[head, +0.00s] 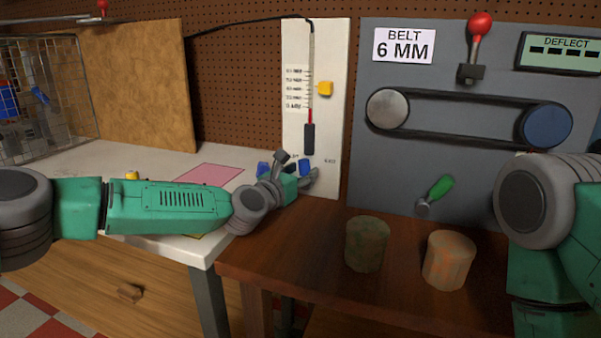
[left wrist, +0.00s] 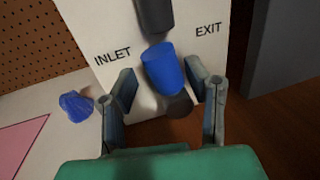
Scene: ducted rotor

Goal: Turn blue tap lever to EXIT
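The blue tap lever (left wrist: 163,70) hangs at the foot of a white panel (left wrist: 110,38), between the printed words INLET on the left and EXIT on the right. Its tip points down and towards my gripper, between the two words. My left gripper (left wrist: 168,100) is open, with one finger on each side of the lever and small gaps visible. In the head view the left gripper (head: 294,170) is at the panel's base and partly hides the lever (head: 305,167). My right gripper is not in view; only my right arm shows.
A blue object (left wrist: 76,106) lies left of the panel on the white bench. A grey belt panel (head: 450,155) with a green-handled lever (head: 437,192) stands right. Two cylinders, dark (head: 367,246) and orange-brown (head: 449,262), stand on the brown table (head: 300,250). A wire basket (head: 50,100) is far left.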

